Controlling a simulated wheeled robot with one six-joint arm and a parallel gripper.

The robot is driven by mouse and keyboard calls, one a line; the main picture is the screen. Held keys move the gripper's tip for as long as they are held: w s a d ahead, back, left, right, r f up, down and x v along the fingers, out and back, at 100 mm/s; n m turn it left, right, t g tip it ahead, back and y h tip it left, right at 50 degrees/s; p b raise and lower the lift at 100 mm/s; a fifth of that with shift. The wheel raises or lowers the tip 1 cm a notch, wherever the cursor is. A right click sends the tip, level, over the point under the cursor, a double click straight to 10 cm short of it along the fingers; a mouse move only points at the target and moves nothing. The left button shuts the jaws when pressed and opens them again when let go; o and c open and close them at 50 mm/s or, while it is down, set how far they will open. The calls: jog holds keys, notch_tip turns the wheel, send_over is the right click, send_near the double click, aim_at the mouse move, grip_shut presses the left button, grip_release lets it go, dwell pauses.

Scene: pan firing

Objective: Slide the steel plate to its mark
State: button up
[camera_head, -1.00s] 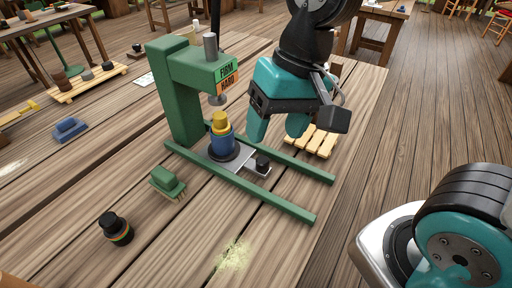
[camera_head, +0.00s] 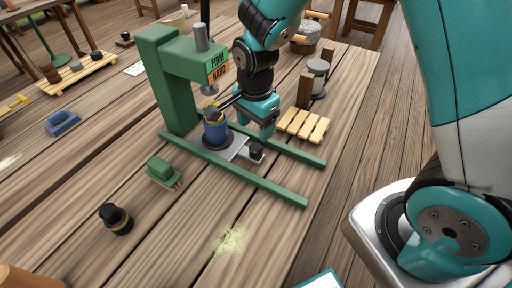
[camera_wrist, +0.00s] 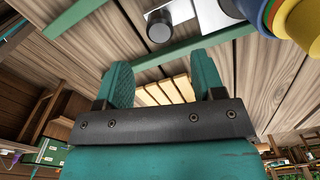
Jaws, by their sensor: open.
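The steel plate (camera_head: 239,142) lies low between the green rails of the press (camera_head: 167,95). A black knob (camera_head: 257,151) stands at its near right end; in the wrist view the knob (camera_wrist: 158,27) and plate (camera_wrist: 182,9) show at the top. A blue cylinder (camera_head: 215,134) with a yellow top sits on a dark disc on the plate, below the press ram. My gripper (camera_head: 256,124) is open and empty, just beyond and above the knob, apart from it. Its fingers (camera_wrist: 162,85) are spread in the wrist view. I cannot make out the mark.
A small slatted pallet (camera_head: 303,124) lies right of the rails. A green brush (camera_head: 163,171) and a black jar (camera_head: 116,219) stand at the left front. Yellowish powder (camera_head: 231,240) lies on the table. The boards in front of the rails are mostly clear.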

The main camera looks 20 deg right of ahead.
aim_at(256, 147)
notch_tip(256, 147, down, 9)
jog(key=shift+r, duration=0.1)
dwell(0.3)
